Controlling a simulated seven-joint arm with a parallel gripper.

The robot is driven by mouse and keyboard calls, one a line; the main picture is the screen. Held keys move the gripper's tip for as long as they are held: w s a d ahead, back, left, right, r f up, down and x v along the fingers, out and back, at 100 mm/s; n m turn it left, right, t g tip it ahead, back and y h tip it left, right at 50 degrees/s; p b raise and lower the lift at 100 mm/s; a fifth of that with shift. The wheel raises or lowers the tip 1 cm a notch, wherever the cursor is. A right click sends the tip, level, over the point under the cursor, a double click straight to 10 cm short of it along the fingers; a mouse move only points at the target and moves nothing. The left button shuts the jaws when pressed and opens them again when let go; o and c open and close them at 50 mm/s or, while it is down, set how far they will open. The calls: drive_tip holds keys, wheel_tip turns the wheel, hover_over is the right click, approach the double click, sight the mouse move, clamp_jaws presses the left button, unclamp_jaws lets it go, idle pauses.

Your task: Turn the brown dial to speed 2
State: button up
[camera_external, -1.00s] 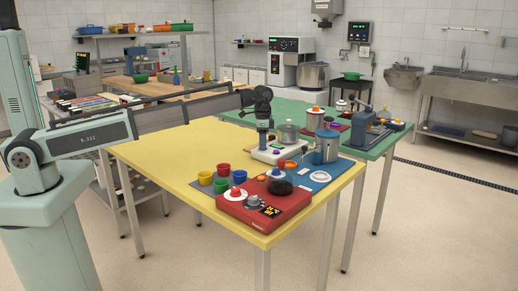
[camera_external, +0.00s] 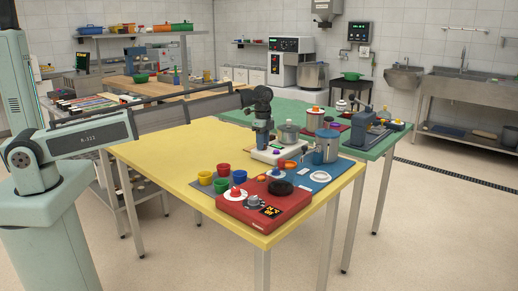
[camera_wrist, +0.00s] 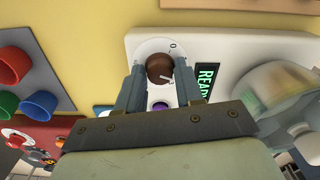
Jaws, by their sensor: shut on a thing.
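The brown dial (camera_wrist: 159,68) is in the wrist view, on a white plate of the white machine (camera_wrist: 141,42). A light pointer mark on the dial points down and right in that view, and a "0" is printed above and right of the dial. My gripper (camera_wrist: 160,75) has its two fingers on either side of the dial, shut on it. The other scale marks are too small or hidden to read. In the external view, my gripper (camera_external: 263,142) is over the white machine (camera_external: 276,155), and the dial is hidden behind it.
A lit "READY" display (camera_wrist: 206,80) and a purple button (camera_wrist: 160,105) are close to the dial. A clear glass vessel (camera_wrist: 275,95) stands on the right of the machine. Colored cups (camera_external: 222,170) and a red box (camera_external: 262,212) stand nearby. The yellow table's left part (camera_external: 165,160) is clear.

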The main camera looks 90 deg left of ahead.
idle(0.3)
drive_tip(key=o, duration=1)
drive_tip(key=shift+r, duration=0.15)
wheel_tip(320, 180, up, 14)
drive_tip(key=shift+f, duration=0.2)
